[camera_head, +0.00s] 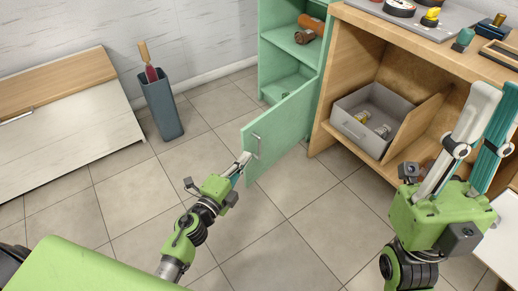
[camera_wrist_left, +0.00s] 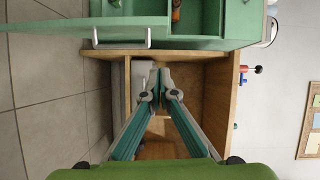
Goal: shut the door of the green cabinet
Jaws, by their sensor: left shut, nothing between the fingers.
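The green cabinet (camera_head: 268,55) stands at the back centre. Its door (camera_head: 285,130) is swung open toward me, with a pale bar handle (camera_head: 257,146) near its free edge. My left gripper (camera_head: 245,157) is shut and empty, with its tips close to the door's free edge and handle; I cannot tell whether they touch. In the left wrist view the shut fingertips (camera_wrist_left: 160,68) lie below the green door panel (camera_wrist_left: 60,24) and a pale handle (camera_wrist_left: 121,43). My right gripper (camera_head: 499,86) is raised at the right, its fingers apart, away from the door.
A wooden workbench (camera_head: 350,70) with a grey bin (camera_head: 352,128) stands right of the cabinet. Brown-orange tools (camera_head: 308,28) lie on the cabinet shelf. A dark bin (camera_head: 163,108) and a low wood-and-white unit (camera_head: 65,140) are at the left. Tiled floor before the door is clear.

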